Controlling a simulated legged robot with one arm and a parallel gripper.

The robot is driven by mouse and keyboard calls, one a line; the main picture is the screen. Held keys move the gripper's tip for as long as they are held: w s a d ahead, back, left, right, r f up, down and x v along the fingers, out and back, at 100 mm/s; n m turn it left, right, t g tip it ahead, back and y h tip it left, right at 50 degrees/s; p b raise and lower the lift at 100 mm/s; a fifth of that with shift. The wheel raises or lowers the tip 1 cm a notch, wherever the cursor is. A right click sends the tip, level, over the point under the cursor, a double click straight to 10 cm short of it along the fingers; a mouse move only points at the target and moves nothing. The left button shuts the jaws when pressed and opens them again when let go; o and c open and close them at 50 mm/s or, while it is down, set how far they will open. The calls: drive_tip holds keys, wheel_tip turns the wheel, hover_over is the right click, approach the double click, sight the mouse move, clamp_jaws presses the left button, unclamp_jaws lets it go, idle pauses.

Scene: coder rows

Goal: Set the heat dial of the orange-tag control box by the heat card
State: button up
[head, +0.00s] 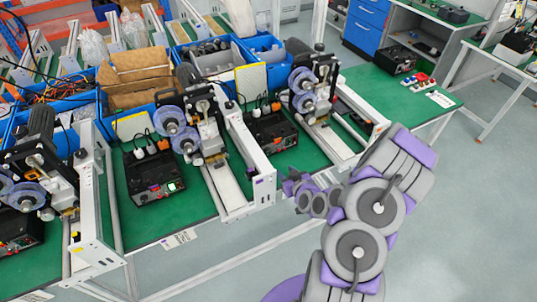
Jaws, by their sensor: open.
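Black control boxes sit on the green bench between the machines: one at centre left (153,180), one in the middle (272,134) and one cut off at the left edge (14,232). Their fronts carry small knobs and lights, too small to read. I cannot tell which box bears the orange tag, nor pick out its heat dial. A small white printed card (180,239) is on the bench's front edge; its text is unreadable, so I cannot tell if it is the heat card.
Coder machines with purple reels (170,121) stand in a row, with white frames (245,145) jutting toward the front edge. Blue bins (270,50) and a cardboard box (135,75) stand behind. Another card (440,99) lies at the bench's right end. Grey floor (455,215) is clear.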

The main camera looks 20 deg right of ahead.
sight(269, 154)
drive_tip(key=b+x, duration=0.5)
drive_tip(key=b, duration=0.7)
drive_tip(key=shift+w+d+f+b, duration=0.1)
drive_tip(key=shift+d+f+b, duration=0.1)
drive_tip(key=shift+f+b, duration=0.15)
drive_tip(key=b+x, duration=0.2)
drive_tip(key=x, duration=0.9)
drive_tip(key=shift+w, duration=0.2)
drive_tip(key=shift+c, duration=0.5)
clamp_jaws()
